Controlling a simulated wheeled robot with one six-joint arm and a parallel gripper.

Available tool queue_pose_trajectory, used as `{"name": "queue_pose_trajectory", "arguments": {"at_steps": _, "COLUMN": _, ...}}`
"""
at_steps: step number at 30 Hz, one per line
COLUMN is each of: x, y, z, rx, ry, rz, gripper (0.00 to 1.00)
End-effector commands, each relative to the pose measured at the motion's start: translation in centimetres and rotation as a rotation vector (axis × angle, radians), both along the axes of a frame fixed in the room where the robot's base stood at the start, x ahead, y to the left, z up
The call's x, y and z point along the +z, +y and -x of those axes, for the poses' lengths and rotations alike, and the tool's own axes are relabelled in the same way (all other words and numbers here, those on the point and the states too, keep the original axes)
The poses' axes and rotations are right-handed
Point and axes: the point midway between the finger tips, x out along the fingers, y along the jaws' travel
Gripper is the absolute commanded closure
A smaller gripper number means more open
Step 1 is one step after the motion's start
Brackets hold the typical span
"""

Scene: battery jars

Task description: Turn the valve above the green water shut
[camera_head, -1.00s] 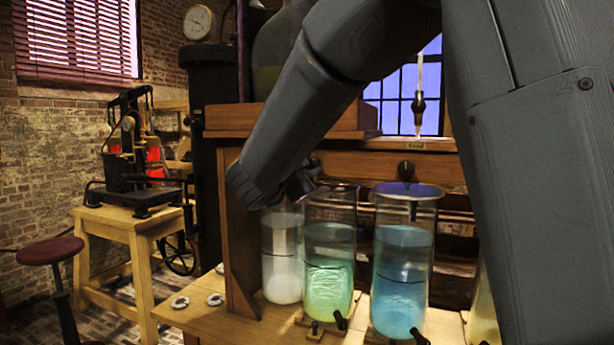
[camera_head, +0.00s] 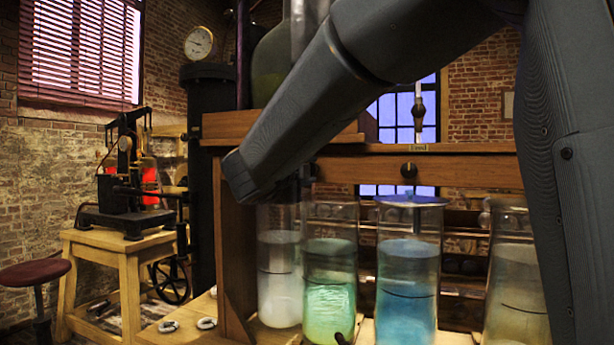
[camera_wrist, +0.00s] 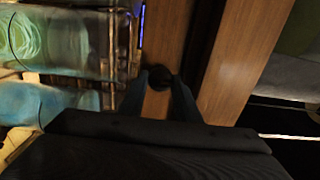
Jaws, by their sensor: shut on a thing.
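The jar with green water (camera_head: 330,290) stands between a jar of whitish liquid (camera_head: 279,285) and a jar of blue water (camera_head: 408,290). In the wrist view the green jar (camera_wrist: 45,42) is at upper left. My gripper (camera_wrist: 160,80) has its two fingers on either side of a dark round valve knob (camera_wrist: 159,76) on the wooden beam, closed on it. In the head view my gripper (camera_head: 306,178) is at the beam above the green and whitish jars, mostly hidden by my arm, and the knob it holds is hidden there.
Another dark knob (camera_head: 408,170) sits on the beam (camera_head: 460,171) above the blue jar. A jar of yellowish liquid (camera_head: 516,300) stands at right. A machine on a wooden stand (camera_head: 125,260) and a red stool (camera_head: 35,272) are at left.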

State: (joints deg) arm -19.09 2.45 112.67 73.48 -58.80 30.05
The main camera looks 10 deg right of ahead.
Motion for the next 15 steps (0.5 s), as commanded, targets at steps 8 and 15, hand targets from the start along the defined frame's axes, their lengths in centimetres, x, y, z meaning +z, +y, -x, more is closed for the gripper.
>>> {"name": "queue_pose_trajectory", "arguments": {"at_steps": 8, "x": -0.01, "y": 0.13, "z": -0.03, "rx": 0.003, "ry": -0.006, "rz": -0.009, "gripper": 0.93}}
{"name": "queue_pose_trajectory", "arguments": {"at_steps": 15, "x": -0.02, "y": 0.1, "z": -0.03, "rx": 0.002, "ry": -0.006, "rz": -0.009, "gripper": 0.62}}
